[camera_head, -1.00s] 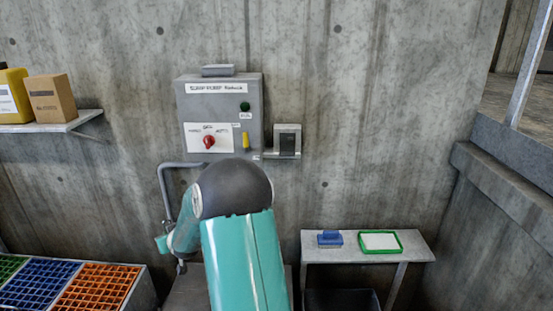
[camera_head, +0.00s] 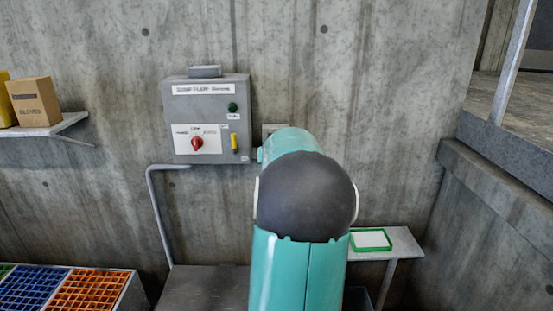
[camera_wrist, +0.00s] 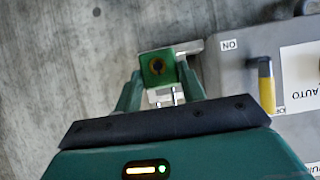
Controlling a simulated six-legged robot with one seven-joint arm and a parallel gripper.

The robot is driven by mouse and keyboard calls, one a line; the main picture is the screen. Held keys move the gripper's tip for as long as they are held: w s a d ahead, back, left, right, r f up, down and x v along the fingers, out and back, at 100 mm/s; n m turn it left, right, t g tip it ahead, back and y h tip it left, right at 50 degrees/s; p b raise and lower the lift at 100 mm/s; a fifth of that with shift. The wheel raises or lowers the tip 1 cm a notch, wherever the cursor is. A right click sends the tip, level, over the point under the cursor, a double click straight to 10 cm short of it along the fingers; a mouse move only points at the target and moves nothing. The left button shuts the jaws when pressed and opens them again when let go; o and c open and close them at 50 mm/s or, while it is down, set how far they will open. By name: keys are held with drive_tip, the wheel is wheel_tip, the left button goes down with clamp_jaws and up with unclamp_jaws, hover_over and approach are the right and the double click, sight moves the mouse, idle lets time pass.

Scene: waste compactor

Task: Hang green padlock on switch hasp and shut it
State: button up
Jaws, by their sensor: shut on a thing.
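The green padlock (camera_wrist: 157,68) is between my gripper's fingers (camera_wrist: 160,82) in the wrist view, its keyhole face towards the camera. Thin metal bars, perhaps its shackle, show between the fingers; I cannot tell whether it is open. My gripper is shut on the padlock, beside the grey switch box (camera_wrist: 215,72). A yellow switch lever (camera_wrist: 266,84) is on the box face, with ON and OFF labels near it. Pale metal parts show between padlock and box; I cannot tell whether they are the hasp or touch the padlock. In the head view my arm hides my gripper and the padlock.
The switch box (camera_head: 207,100) hangs on the concrete wall with a red knob (camera_head: 197,143) and conduit. A shelf with a cardboard box (camera_head: 35,102) is left; a bench with a green-rimmed tray (camera_head: 371,231) is right.

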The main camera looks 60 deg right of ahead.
drive_tip(key=shift+r, duration=0.1)
idle(0.3)
drive_tip(key=shift+w+d, duration=0.4)
drive_tip(key=shift+d, duration=0.45)
drive_tip(key=shift+w+d, duration=0.45)
drive_tip(key=shift+d, duration=0.35)
drive_tip(key=shift+w+d, duration=0.4)
drive_tip(key=shift+d, duration=0.45)
drive_tip(key=shift+w+d, duration=0.45)
drive_tip(key=shift+d, duration=0.4)
drive_tip(key=shift+w+d, duration=0.4)
drive_tip(key=shift+d, duration=0.45)
idle(0.3)
drive_tip(key=shift+w+d, duration=0.1)
drive_tip(key=shift+d, duration=0.05)
drive_tip(key=shift+f, duration=0.25)
idle(0.5)
drive_tip(key=o, duration=1)
drive_tip(key=shift+c, duration=0.2)
drive_tip(key=shift+c, duration=0.4)
drive_tip(key=v, duration=0.7)
